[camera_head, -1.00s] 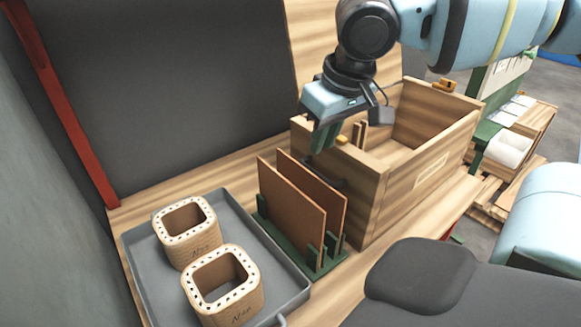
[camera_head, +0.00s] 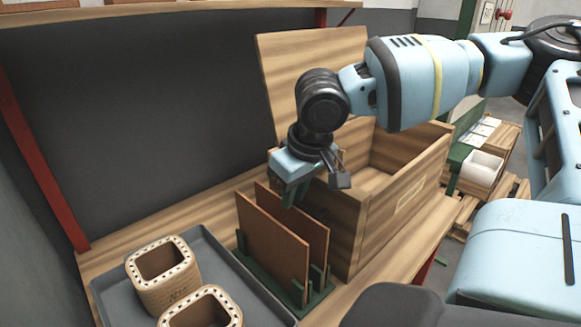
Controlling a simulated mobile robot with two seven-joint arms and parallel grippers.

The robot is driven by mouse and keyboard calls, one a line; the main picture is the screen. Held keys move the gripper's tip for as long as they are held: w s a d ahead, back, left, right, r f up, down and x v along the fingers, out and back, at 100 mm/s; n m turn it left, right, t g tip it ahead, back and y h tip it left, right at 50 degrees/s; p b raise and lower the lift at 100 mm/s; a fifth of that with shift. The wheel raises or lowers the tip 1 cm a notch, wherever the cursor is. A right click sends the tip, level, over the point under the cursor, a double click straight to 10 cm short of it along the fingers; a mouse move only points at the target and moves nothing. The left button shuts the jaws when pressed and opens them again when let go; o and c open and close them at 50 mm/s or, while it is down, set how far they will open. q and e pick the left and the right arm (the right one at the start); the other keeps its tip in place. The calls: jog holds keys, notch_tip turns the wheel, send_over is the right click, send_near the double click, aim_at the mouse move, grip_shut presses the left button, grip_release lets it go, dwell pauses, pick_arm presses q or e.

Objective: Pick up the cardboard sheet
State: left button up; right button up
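Two brown cardboard sheets stand upright side by side in a green slotted rack (camera_head: 307,299). The front sheet (camera_head: 270,245) is nearer the grey tray, and the rear sheet (camera_head: 315,235) is partly hidden behind it. My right gripper (camera_head: 290,194) points down with its green fingers at the top edge of the rear sheet. The finger gap is too small and overlapped to tell whether it is open or touching the sheet. My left gripper is not in view.
An open wooden box (camera_head: 345,225) stands close to the right of the rack, with its raised lid (camera_head: 300,75) behind. A grey tray (camera_head: 225,265) holding two square wooden coil formers (camera_head: 165,290) lies to the left. A dark panel stands behind.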

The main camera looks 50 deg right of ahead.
jog(key=shift+w+f, duration=0.1)
jog(key=shift+f, duration=0.5)
jog(key=shift+f, duration=0.1)
grip_shut()
jog(key=shift+a, duration=0.1)
